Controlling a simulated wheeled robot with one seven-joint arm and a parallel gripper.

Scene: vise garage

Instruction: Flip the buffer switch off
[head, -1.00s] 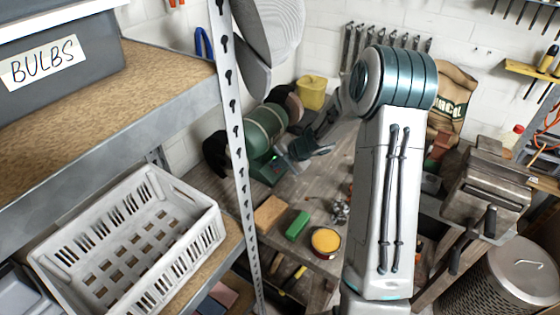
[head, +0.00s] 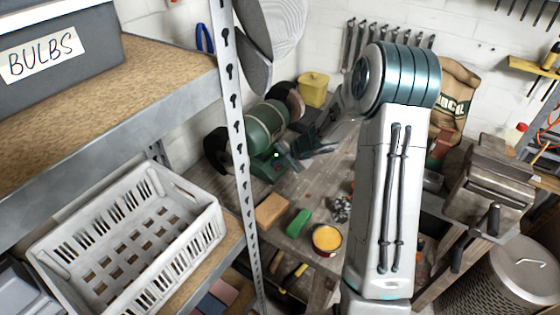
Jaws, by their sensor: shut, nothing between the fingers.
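The buffer (head: 264,128) is a green bench machine with dark wheels at both ends, standing on the workbench at the back, behind the shelf post. A small pale spot (head: 276,155) shows on the front of its green base. The switch itself is too small to make out, and I cannot tell its position. My gripper (head: 290,161) is shut and empty, with its dark fingers close to the right front of the buffer's base. I cannot tell whether they touch it.
On the workbench (head: 310,185) are a yellow container (head: 313,90), a wooden block (head: 271,209), a green block (head: 298,222) and an open yellow tin (head: 327,240). A metal shelf post (head: 238,150) and white crate (head: 130,240) stand at left. A vise (head: 490,185) is at right.

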